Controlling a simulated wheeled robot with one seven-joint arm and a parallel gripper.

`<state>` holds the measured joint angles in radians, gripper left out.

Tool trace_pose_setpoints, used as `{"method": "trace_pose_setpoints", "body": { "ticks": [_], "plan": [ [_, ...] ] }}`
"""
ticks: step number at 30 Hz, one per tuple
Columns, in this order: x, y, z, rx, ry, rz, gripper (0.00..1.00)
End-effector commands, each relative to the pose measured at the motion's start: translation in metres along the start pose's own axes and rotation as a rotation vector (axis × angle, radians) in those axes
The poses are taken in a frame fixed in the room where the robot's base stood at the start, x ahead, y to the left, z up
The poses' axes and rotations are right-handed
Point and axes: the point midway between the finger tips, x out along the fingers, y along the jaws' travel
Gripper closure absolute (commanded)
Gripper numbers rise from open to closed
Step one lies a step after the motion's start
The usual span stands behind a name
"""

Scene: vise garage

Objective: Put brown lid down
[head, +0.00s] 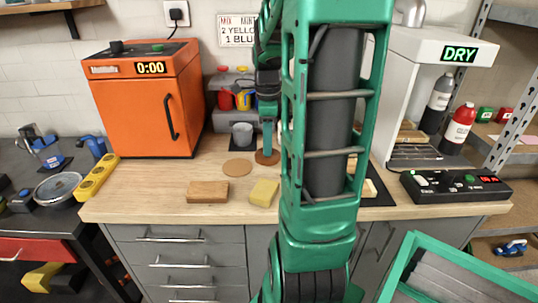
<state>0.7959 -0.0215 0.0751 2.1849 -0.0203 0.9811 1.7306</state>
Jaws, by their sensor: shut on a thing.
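The brown lid (267,158) is a dark brown round disc in the head view, just behind the middle of the wooden counter. My gripper (267,149) points down at it and is shut on it. The lid looks level and low over the countertop; I cannot tell whether it touches the wood. My fingers are small in this view and partly merge with the wrist above.
A lighter tan disc (237,167) lies left of the lid. A grey cup (242,134) stands behind it. A brown block (208,192) and a yellow block (264,193) lie in front. An orange oven (147,99) stands left. My arm hides the counter's right-middle.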

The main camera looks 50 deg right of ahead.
Motion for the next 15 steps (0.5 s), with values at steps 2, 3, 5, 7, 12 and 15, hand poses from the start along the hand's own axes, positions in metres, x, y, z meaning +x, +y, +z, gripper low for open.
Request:
{"method": "trace_pose_setpoints", "body": {
  "ticks": [2, 3, 5, 7, 12, 15],
  "plan": [
    [0.006, -0.010, -0.006, 0.001, 0.000, 0.000, 1.00],
    [0.008, -0.013, -0.008, 0.001, 0.000, 0.000, 1.00],
    [0.010, -0.016, -0.010, 0.001, 0.000, -0.001, 1.00],
    [0.013, -0.017, -0.011, 0.000, 0.000, 0.000, 1.00],
    [0.034, -0.017, -0.011, -0.001, 0.000, 0.002, 1.00],
    [0.046, -0.018, -0.011, 0.000, 0.000, 0.002, 1.00]
  ]
}}
